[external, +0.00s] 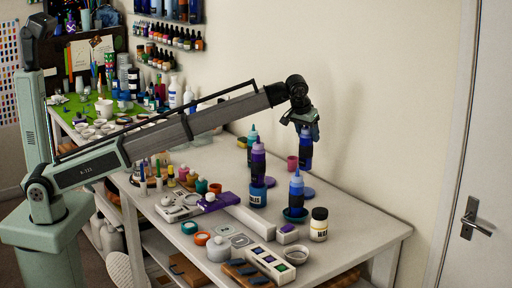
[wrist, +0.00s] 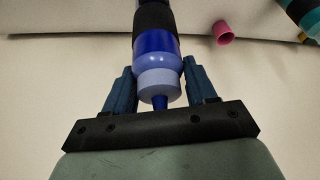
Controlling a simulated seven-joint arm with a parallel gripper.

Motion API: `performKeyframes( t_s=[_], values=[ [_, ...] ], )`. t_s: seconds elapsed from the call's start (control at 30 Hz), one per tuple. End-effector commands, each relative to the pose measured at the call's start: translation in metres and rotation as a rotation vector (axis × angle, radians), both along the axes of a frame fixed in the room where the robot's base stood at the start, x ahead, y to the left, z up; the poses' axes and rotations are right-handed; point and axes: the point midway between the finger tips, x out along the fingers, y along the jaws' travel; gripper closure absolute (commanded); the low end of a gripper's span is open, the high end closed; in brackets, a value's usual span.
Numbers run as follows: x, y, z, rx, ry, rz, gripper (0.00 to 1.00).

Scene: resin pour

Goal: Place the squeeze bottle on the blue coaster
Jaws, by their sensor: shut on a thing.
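A squeeze bottle (external: 305,152) with a dark blue body, a black band and a periwinkle shoulder is in my gripper (external: 303,127). In the wrist view the bottle (wrist: 154,45) stands between the two blue fingers of my gripper (wrist: 160,88), its nozzle toward the camera. In the external view the bottle looks upright and raised over the table. A flat blue-violet disc (external: 308,194), which looks like the blue coaster, lies on the table below it. The bottle's base is out of the wrist view, and the coaster does not show there.
A blue-tipped bottle (external: 297,185) stands on a dark teal round piece (external: 287,217) in front. A purple bottle (external: 258,162), a teal bottle (external: 252,133) and a blue tin (external: 257,194) are left. A pink cup (external: 292,163) is close by. Free table (external: 355,213) lies right.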

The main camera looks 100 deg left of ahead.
Motion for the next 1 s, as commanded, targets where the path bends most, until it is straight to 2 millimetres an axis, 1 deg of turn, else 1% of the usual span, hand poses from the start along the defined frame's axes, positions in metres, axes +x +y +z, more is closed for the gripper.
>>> performKeyframes(
  t_s=[0.03,0.23,0.3,0.47,0.7,0.8,1.0],
  values=[
    [-0.001,0.0,-0.008,0.0,0.001,0.0,1.0],
    [-0.002,0.0,-0.04,-0.001,0.001,-0.001,1.0],
    [-0.001,0.0,-0.048,0.0,0.0,-0.001,1.0],
    [-0.001,0.0,-0.058,0.0,0.0,-0.002,1.0],
    [-0.001,0.0,-0.085,0.0,0.0,-0.002,1.0],
    [0.0,0.0,-0.089,0.0,-0.001,-0.003,1.0],
    [0.0,0.0,-0.088,0.0,-0.001,-0.003,1.0]
  ],
)
